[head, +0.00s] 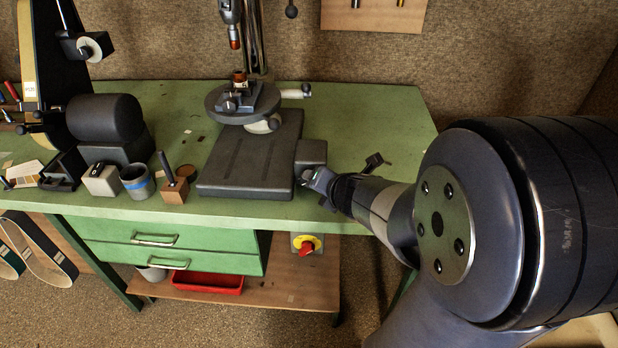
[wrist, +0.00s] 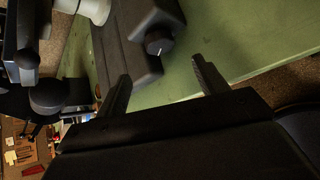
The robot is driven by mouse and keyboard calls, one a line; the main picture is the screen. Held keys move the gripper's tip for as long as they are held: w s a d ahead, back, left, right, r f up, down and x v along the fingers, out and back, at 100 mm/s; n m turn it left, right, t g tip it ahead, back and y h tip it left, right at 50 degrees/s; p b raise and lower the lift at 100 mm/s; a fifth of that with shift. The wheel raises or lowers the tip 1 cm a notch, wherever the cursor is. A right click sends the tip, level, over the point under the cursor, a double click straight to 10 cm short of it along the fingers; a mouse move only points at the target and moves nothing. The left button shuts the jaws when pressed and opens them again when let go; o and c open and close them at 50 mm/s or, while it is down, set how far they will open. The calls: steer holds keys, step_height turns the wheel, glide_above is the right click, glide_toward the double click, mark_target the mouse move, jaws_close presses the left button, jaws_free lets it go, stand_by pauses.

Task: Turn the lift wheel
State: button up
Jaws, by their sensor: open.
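My gripper (head: 314,180) is at the front right corner of the drill press base (head: 250,180). In the wrist view, my gripper (wrist: 161,68) is open with nothing between its fingers. A black round knob with a white line (wrist: 158,42) sits on a dark box just beyond the fingertips, roughly between them and apart from them. That box (head: 311,151) stands at the base's right side. Higher up, a pale round wheel-like part (head: 262,125) shows under the press's round table (head: 225,103). I cannot tell for certain which part is the lift wheel.
The green bench (head: 375,130) is mostly clear right of the press, except for a small black object (head: 374,161). A grey cup (head: 137,182) and a wooden block with a tool (head: 174,190) stand left. A red-and-yellow switch (head: 306,245) is below the bench edge.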

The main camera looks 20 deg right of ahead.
steer(key=b+x, duration=0.4)
steer(key=x, duration=0.5)
steer(key=shift+w+f, duration=0.1)
steer(key=shift+f, duration=0.1)
steer(key=shift+w+f+b, duration=0.3)
steer(key=shift+w+b, duration=0.1)
steer(key=shift+w, duration=0.25)
steer(key=c, duration=1)
steer(key=m+t+y+b, duration=0.1)
steer(key=b, duration=0.1)
steer(key=m+y+b, duration=0.1)
steer(key=shift+s+d+f+t+y+b, duration=0.1)
steer(key=shift+d+f+t+y+b, duration=0.05)
steer(key=shift+f+t+y+b, duration=0.2)
steer(key=m+t+y+b, duration=0.1)
steer(key=b, duration=0.2)
steer(key=shift+m+t+y, duration=0.35)
steer(key=shift+m, duration=0.05)
steer(key=shift+r, duration=0.1)
